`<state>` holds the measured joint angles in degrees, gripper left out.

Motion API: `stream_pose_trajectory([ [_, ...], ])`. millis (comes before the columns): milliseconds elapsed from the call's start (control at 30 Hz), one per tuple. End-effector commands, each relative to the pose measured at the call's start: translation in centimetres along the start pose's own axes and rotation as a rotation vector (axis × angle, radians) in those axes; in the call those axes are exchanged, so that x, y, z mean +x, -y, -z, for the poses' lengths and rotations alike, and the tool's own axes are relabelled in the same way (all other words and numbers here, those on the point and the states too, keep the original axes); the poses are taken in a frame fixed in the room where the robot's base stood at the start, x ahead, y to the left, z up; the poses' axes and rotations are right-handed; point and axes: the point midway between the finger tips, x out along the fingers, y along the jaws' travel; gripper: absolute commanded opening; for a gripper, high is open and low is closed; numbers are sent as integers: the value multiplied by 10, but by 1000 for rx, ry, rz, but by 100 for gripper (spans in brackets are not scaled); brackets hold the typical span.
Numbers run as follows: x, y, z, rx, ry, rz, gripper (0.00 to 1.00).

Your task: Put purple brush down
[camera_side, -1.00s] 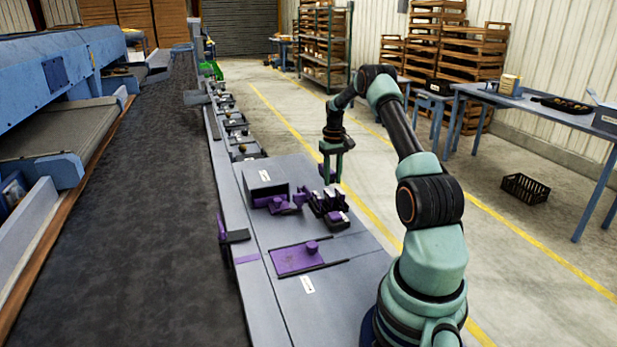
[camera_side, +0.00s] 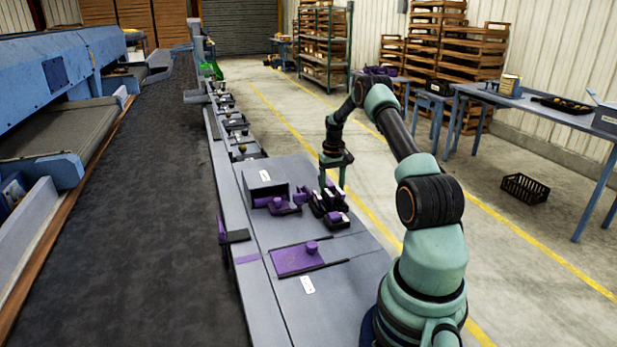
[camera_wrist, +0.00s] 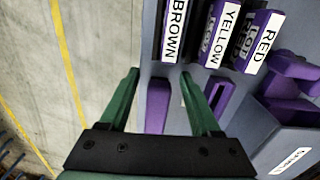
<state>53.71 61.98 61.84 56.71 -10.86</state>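My gripper (camera_side: 333,172) is over the far right edge of the grey bench (camera_side: 355,238) in the side view. In the wrist view its two green fingers (camera_wrist: 160,74) stand apart, so it is open. A narrow purple piece (camera_wrist: 157,104), perhaps the purple brush, shows between the fingers with a gap on each side. Its full shape is hidden by the gripper body, and I cannot tell its height above the bench. A second purple piece (camera_wrist: 219,98) lies just right of the right finger.
Purple holders labelled BROWN (camera_wrist: 173,32), YELLOW (camera_wrist: 224,34) and RED (camera_wrist: 260,42) stand beyond the fingertips. A grey labelled box (camera_side: 264,181) stands at the bench's back left. A purple plate with a knob (camera_side: 296,260) lies nearer. Open floor is beyond the bench's right edge.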

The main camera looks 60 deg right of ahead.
Motion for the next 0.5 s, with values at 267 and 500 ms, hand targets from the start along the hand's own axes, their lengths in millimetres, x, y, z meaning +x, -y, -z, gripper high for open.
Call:
stream_pose_trajectory([
  [267,-10,0,0,0,-2,0,64],
  [500,-56,0,1,0,-4,-1,64],
])
